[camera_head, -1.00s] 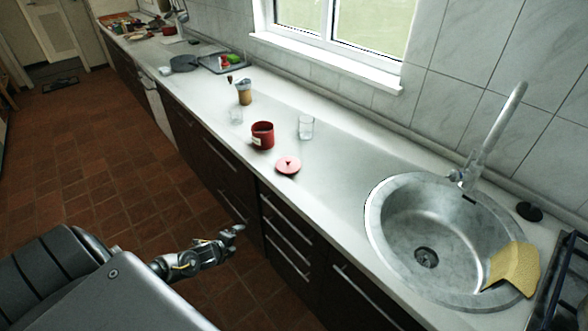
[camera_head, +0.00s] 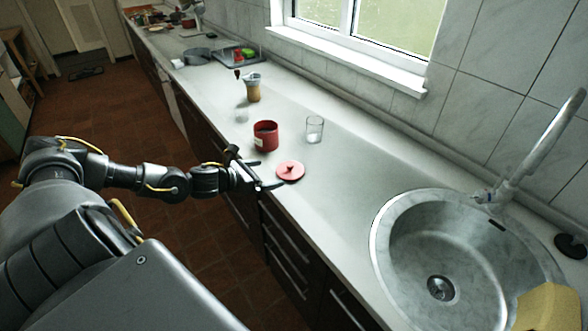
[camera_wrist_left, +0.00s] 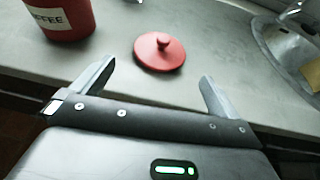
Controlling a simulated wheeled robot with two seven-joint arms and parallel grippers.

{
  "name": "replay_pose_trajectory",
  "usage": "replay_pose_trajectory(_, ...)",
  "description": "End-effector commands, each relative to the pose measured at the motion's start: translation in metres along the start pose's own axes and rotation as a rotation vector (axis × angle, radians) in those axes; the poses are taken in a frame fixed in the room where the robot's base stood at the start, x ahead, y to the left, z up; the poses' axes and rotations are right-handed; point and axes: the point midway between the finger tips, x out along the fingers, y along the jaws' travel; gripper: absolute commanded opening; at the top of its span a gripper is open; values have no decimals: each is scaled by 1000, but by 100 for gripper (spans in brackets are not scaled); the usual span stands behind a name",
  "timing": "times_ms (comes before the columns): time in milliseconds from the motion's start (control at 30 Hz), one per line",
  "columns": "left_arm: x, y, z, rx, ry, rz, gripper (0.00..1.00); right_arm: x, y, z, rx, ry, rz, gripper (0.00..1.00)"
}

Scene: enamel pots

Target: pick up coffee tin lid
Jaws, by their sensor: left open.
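The coffee tin lid (camera_head: 290,171) is a red disc with a small knob. It lies flat on the counter near its front edge, to the right of the red coffee tin (camera_head: 265,136). My left gripper (camera_head: 266,174) is open and empty, just left of the lid at the counter's edge. In the left wrist view the lid (camera_wrist_left: 160,52) sits beyond the gap between the open fingers (camera_wrist_left: 155,85), apart from both. The tin, with part of its label showing, stands at the upper left there (camera_wrist_left: 62,18). My right gripper is not in view.
A clear glass (camera_head: 314,129) stands behind the lid, and a brown jar (camera_head: 253,88) stands farther along the counter. The round sink (camera_head: 384,247) and a yellow cloth (camera_head: 550,308) are at the right. The counter between lid and sink is clear.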

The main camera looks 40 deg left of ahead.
Motion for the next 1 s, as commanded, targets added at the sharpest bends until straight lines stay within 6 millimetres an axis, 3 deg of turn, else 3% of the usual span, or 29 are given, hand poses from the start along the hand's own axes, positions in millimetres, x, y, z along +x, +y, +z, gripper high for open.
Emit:
replay_pose_trajectory(300, 44, 0, 4, -5, -5, 1, 100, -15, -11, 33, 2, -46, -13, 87)
replay_pose_trajectory(667, 60, 1, 4, -7, -3, 4, 100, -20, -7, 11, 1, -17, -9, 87)
replay_pose_trajectory(833, 85, 0, 12, -8, -4, 3, 100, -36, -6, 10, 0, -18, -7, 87)
replay_pose_trajectory(1000, 104, 1, 8, -7, -1, 3, 100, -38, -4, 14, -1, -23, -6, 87)
